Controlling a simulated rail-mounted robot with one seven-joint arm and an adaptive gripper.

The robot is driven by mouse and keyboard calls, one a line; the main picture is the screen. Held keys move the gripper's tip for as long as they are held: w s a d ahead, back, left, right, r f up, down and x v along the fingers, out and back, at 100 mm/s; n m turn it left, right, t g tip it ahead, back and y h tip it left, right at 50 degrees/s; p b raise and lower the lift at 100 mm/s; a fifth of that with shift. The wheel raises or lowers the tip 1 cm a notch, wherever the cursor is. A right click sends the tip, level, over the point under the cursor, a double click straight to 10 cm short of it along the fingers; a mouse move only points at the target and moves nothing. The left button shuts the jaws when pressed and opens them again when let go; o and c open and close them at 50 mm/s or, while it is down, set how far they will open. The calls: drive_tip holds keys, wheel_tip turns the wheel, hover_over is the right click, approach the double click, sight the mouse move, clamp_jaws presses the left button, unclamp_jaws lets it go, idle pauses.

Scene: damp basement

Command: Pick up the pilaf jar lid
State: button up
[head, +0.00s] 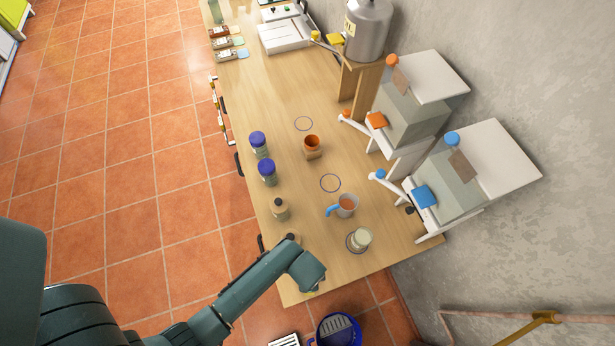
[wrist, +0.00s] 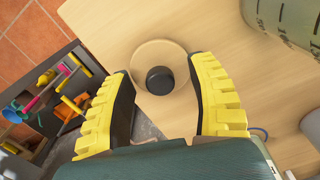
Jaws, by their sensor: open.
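The lid (wrist: 158,53) shows in the wrist view as a round, light wooden disc with a black knob, near the table edge. No print on it tells me its name. My gripper (wrist: 162,70) is open and empty, with its yellow-and-black fingers on either side of the knob in the picture. Whether they touch the lid I cannot tell. A glass jar with dark lettering (wrist: 288,18) is cut off at the upper right. In the head view my arm hides the fingers, and a small dark-knobbed lid (head: 291,238) shows just behind the arm.
On the table (head: 285,284) stand a knobbed jar (head: 280,210), two blue-capped jars (head: 267,173) (head: 259,147), a mug (head: 347,204) and a pale jar (head: 361,238). White dispensers (head: 437,195) line the wall. A blue bucket (head: 322,336) stands below the table end. Tools (wrist: 70,85) lie beyond the edge.

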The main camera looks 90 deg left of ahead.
drive_tip(key=shift+f, duration=0.1)
drive_tip(key=shift+c, duration=0.2)
clamp_jaws()
